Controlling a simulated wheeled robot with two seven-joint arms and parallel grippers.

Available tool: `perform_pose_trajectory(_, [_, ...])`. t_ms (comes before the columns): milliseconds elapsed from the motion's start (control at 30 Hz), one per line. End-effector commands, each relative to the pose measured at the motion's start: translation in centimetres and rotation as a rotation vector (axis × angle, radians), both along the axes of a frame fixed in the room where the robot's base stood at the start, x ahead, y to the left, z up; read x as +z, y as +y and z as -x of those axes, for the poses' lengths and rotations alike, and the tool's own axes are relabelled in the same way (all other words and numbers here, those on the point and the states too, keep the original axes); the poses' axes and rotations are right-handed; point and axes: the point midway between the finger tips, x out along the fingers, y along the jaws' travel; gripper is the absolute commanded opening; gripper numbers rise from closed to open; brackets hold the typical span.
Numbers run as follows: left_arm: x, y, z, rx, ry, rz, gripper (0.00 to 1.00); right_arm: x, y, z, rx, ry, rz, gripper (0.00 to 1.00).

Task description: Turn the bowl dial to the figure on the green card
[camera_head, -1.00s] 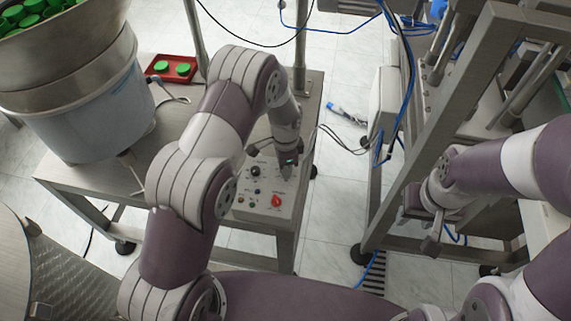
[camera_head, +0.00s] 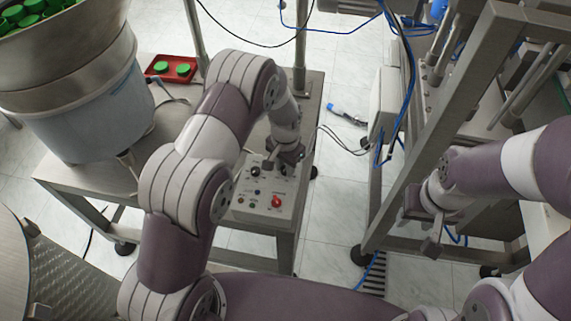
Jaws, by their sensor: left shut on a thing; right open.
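The grey control box (camera_head: 240,208) stands on the steel table, with a black dial (camera_head: 255,171) at its upper left and a red knob (camera_head: 276,202) at its lower right. My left gripper (camera_head: 284,167) points down at the box's upper right, right of the black dial. It is shut on a small knob there, which I take as the bowl dial; the jaws hide it and its scale. I cannot make out a green card or its figure. My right gripper (camera_head: 421,225) is open and empty, away to the right by the steel frame.
A feeder bowl (camera_head: 70,65) with green caps stands on the table's left. A red tray (camera_head: 155,76) with green caps lies behind it. Cables run behind the box. A steel frame (camera_head: 425,135) stands right, with open floor between.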

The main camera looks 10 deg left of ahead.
Motion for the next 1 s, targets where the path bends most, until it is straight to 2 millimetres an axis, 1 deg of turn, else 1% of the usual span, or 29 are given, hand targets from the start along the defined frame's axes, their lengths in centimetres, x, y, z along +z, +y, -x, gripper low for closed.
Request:
perform_pose_trajectory(533, [0.03,0.01,-0.03,0.024,0.000,0.000,0.00,0.00,0.00,0.00,0.000,0.000,0.000,0.43])
perform_pose_trajectory(567, [0.03,0.01,-0.03,0.023,0.000,0.000,0.35,0.00,0.00,0.00,0.000,0.000,0.000,0.43])
perform_pose_trajectory(600, [0.03,0.01,-0.03,0.023,0.000,0.000,0.48,0.00,0.00,0.00,0.000,0.000,0.000,0.43])
perform_pose_trajectory(633, [0.03,0.01,-0.03,0.023,0.000,0.000,0.54,0.00,0.00,0.00,0.000,0.000,0.000,0.43])
perform_pose_trajectory(900, [0.08,0.00,-0.02,0.023,0.000,0.000,0.54,-0.02,0.00,0.01,0.000,0.000,0.000,0.43])
perform_pose_trajectory(967, [0.46,-0.01,-0.05,0.023,-0.001,0.000,0.54,-0.08,0.00,0.00,0.000,0.000,0.000,0.43])
perform_pose_trajectory(1000, [0.99,-0.02,-0.12,0.023,-0.003,0.000,0.54,-0.16,0.00,0.00,0.000,0.000,0.000,0.43])
